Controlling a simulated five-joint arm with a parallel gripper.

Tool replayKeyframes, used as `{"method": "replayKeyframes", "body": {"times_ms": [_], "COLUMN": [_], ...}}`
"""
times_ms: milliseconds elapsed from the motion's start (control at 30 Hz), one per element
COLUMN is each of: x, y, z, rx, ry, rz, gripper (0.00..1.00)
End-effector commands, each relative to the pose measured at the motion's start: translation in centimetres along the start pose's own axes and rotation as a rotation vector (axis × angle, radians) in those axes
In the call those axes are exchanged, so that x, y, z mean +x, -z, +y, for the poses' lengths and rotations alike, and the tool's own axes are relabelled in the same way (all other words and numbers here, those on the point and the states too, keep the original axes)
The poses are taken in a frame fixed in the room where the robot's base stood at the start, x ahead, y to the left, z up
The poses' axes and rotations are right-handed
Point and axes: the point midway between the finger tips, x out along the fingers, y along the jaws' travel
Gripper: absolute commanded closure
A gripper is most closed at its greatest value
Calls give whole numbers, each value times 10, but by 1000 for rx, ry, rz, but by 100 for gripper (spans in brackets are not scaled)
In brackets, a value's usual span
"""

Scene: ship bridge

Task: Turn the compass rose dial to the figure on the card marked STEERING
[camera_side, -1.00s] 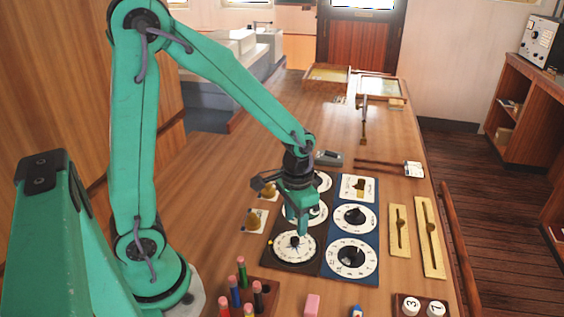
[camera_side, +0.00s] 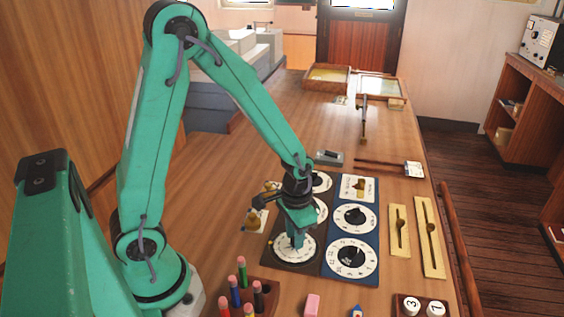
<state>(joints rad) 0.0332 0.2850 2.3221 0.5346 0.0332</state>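My gripper (camera_side: 296,243) points down over the dial (camera_side: 283,251) at the front left of the dark panel. Its fingertips are at the centre of that dial and hide its knob. Whether the fingers are closed on the knob cannot be told. This dial has a white face with dark marks and a yellow spot at its left edge; I cannot read its figures or confirm that it is the compass rose. No card reading STEERING can be made out in this view.
Another white dial (camera_side: 351,258) with a black knob lies just to the right, with a second one (camera_side: 354,217) behind it. Brass sliders (camera_side: 429,237) lie further right. Coloured pegs (camera_side: 241,272) stand in front. A pink block (camera_side: 312,303) lies near the front edge.

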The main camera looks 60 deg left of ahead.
Motion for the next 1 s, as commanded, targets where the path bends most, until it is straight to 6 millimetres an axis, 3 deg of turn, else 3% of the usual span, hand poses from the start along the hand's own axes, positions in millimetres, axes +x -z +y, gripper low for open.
{"method": "replayKeyframes", "body": {"times_ms": [33, 133, 567, 1000], "x": [0, 0, 0, -1], "y": [0, 0, 0, 0], "z": [0, 0, 0, 0], "rx": [0, 0, -67, -347], "ry": [0, 0, 0, 0], "rz": [0, 0, 0, 0], "gripper": [82, 100, 100, 100]}}
